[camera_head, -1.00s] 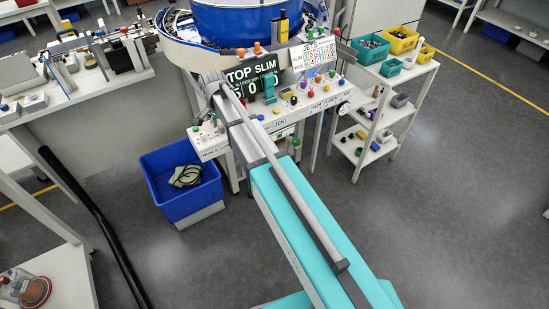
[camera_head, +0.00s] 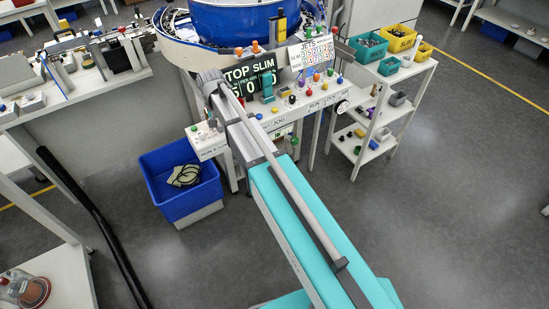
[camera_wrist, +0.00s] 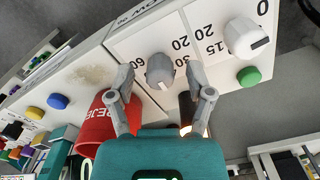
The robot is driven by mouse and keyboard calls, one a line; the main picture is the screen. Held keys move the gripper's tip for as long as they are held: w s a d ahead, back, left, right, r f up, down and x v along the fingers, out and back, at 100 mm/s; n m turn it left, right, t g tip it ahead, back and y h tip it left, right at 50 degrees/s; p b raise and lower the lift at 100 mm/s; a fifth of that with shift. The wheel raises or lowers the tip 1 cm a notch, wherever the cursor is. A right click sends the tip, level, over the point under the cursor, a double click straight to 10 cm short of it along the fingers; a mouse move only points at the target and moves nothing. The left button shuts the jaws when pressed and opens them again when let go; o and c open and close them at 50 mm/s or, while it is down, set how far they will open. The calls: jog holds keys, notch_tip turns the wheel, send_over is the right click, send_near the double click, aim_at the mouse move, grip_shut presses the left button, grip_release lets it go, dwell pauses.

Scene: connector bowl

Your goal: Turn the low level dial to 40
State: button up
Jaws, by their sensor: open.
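In the wrist view a grey dial knob (camera_wrist: 160,70) stands on a white panel with printed numbers around it. An upside-down label that seems to read "LOW" is at the panel's edge. My gripper (camera_wrist: 159,78) is open, with one finger on each side of this knob; contact cannot be told. The knob's exact setting is hard to read. A white knob (camera_wrist: 246,38) with a dark mark sits to the right, near a printed 0. In the head view my arm covers the gripper and this knob.
A red bin (camera_wrist: 105,125) lettered "REJE" is close by the left finger. A green button (camera_wrist: 249,76) is below the white knob. Blue (camera_wrist: 57,101) and yellow (camera_wrist: 34,113) buttons are at left. In the head view a blue tub (camera_head: 181,178) stands on the floor.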

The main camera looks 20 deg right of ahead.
aim_at(219, 125)
jog(key=n, duration=1)
notch_tip(219, 125, up, 14)
jog(key=p, duration=1.4)
jog(key=s+d+f+m+b, duration=0.4)
jog(key=s+d+f+b, duration=0.2)
jog(key=s, duration=0.5)
jog(key=s+d+f+m+b, duration=0.4)
jog(key=s+d+f+b, duration=0.2)
jog(key=s+d, duration=0.2)
jog(key=shift+s, duration=1.4)
dwell(0.5)
